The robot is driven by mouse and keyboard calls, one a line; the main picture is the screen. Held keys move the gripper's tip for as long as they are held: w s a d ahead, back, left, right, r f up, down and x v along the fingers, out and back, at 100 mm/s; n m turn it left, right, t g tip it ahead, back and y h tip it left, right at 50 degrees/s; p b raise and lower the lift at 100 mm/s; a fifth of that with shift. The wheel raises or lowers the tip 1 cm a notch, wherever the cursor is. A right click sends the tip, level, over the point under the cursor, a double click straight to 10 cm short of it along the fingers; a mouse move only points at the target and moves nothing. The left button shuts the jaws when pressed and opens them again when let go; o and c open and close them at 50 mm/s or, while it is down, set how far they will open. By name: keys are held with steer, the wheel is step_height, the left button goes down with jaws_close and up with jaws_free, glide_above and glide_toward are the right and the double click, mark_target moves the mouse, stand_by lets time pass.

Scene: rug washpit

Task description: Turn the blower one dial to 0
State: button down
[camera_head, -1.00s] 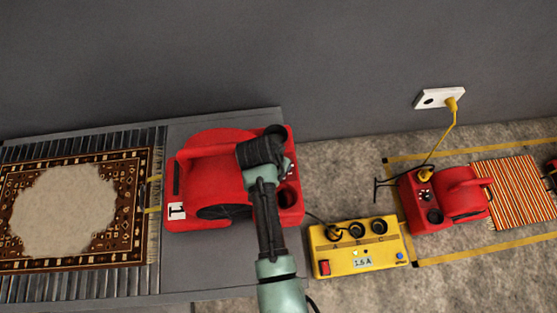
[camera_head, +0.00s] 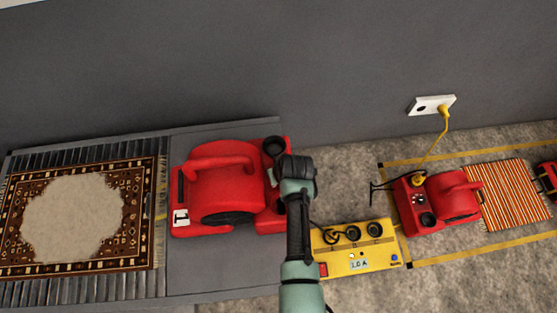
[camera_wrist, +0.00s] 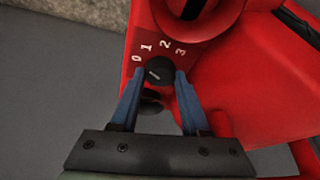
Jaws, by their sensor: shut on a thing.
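Blower one (camera_head: 212,165) is the red blower marked 1, on the grey platform at centre left in the head view. Its black dial (camera_wrist: 159,67) shows in the wrist view, below the printed marks 0, 1, 2 and 3. A pale pointer line lies slanted on the dial's face; I cannot tell exactly which mark it matches. My gripper (camera_wrist: 158,78) is shut on the dial, with a blue finger on each side. In the head view my arm reaches the blower's right end and hides the dial.
A yellow power box (camera_head: 360,257) right of my arm has a display that seems to read 1.0 A. A second red blower (camera_head: 450,205) stands by a striped rug (camera_head: 510,195). A patterned rug (camera_head: 130,240) lies left. A grey wall (camera_head: 280,60) stands behind.

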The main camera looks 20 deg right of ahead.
steer(key=n+y, duration=0.1)
steer(key=n, duration=0.2)
steer(key=n+y+b, duration=0.1)
steer(key=n, duration=0.2)
steer(key=shift+d+g, duration=0.2)
steer(key=shift+g, duration=0.1)
steer(key=shift+n+b, duration=0.3)
steer(key=shift+c, duration=1.9)
jaws_free()
steer(key=p+v, duration=0.3)
steer(key=v, duration=1)
steer(key=shift+d, duration=0.2)
steer(key=shift+w, duration=0.1)
